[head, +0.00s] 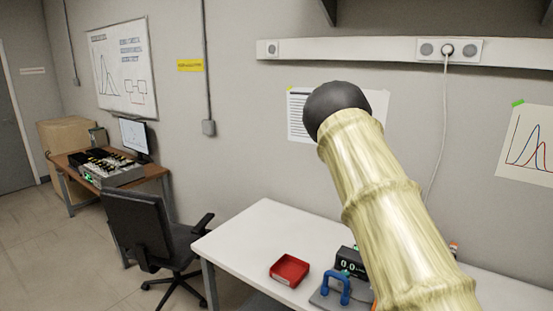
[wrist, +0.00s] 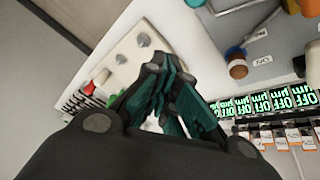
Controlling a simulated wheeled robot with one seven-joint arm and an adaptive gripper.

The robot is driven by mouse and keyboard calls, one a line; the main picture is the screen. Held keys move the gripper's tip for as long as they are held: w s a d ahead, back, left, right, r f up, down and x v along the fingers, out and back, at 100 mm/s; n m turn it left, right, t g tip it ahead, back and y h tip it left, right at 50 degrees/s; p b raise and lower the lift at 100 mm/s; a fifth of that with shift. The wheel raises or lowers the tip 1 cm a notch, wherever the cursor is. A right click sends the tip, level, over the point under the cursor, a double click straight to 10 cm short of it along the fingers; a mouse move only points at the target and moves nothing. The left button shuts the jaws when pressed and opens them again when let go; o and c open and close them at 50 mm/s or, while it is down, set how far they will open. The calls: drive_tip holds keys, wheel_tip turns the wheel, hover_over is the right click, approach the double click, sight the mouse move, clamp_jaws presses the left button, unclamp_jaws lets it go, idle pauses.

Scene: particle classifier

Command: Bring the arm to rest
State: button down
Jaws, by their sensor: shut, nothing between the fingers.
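My gripper (wrist: 168,88) shows in the wrist view with its dark green fingers brought together. Nothing is between the fingers. In the head view my arm, in a pale yellow ribbed sleeve with a dark rounded joint, rises from the lower right across the wall and the white table (head: 245,232). My gripper is out of sight in the head view. In the wrist view my fingers lie in front of a beige panel with grey knobs (wrist: 122,59); I cannot tell whether they touch it.
A red tray (head: 289,270), a blue-handled device (head: 336,287) and a digital display (head: 349,262) stand on the white table. An office chair (head: 143,226) stands left of it. In the wrist view, lit green displays (wrist: 270,104) and a brown-capped container (wrist: 237,68) are to the right.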

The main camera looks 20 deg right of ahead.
drive_tip(key=s+a+f+n+t, duration=0.1)
drive_tip(key=s+a+f+n, duration=0.4)
drive_tip(key=a+f, duration=0.45)
drive_tip(key=s+a+f+n, duration=0.2)
drive_tip(key=a+f+n, duration=0.5)
drive_tip(key=a+f, duration=0.3)
drive_tip(key=s+a+f+n+t+y, duration=0.15)
drive_tip(key=s+a+n, duration=0.35)
drive_tip(key=a, duration=0.7)
drive_tip(key=s+a+f+n+t+y, duration=0.15)
drive_tip(key=s+a+n, duration=0.4)
drive_tip(key=a, duration=0.75)
wheel_tip(320, 180, down, 11)
drive_tip(key=b, duration=1)
drive_tip(key=shift+d+r+g, duration=0.15)
drive_tip(key=shift+d+g, duration=0.15)
drive_tip(key=shift+d, duration=0.1)
